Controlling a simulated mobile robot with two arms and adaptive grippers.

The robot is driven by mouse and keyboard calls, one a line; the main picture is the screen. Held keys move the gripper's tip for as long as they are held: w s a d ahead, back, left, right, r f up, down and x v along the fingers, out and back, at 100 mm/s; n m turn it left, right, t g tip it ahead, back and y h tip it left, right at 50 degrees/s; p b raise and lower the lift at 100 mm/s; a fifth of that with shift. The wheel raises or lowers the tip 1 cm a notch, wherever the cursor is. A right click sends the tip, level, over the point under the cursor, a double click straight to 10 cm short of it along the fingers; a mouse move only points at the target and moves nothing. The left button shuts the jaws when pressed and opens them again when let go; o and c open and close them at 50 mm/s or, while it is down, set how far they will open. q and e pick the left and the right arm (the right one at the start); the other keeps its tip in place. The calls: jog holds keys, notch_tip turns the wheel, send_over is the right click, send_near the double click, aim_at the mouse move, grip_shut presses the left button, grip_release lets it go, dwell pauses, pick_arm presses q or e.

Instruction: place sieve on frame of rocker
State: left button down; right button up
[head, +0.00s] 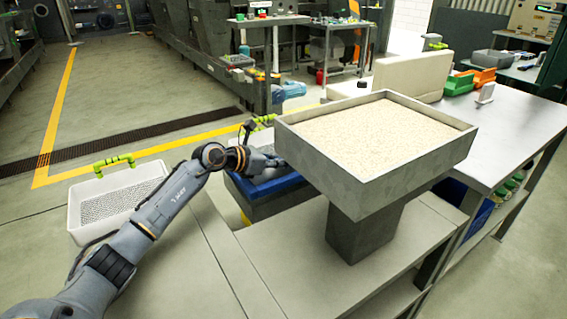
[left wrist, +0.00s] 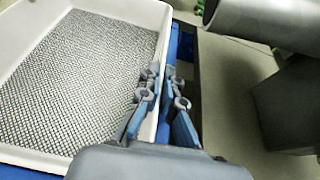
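One sieve, a white tray with a grey mesh bottom, sits on the blue frame of the rocker (head: 262,187). In the head view my arm and the grain tray partly hide it; its green handle (head: 262,121) shows behind my gripper. In the left wrist view its mesh (left wrist: 75,85) fills the left side, above blue frame parts. My left gripper (head: 277,162) is at its near right side. In the left wrist view the fingers (left wrist: 162,82) stand apart, one on each side of the white rim, with a gap visible. My right gripper is not in view.
A large grey tray of pale grain (head: 440,163) stands on a pedestal on the table (head: 285,245), right of my gripper. A long table (head: 520,110) with green and orange bins is at right.

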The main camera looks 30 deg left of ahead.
pick_arm(q)
jog(key=shift+r, duration=0.1)
jog(key=c, duration=1.5)
grip_release()
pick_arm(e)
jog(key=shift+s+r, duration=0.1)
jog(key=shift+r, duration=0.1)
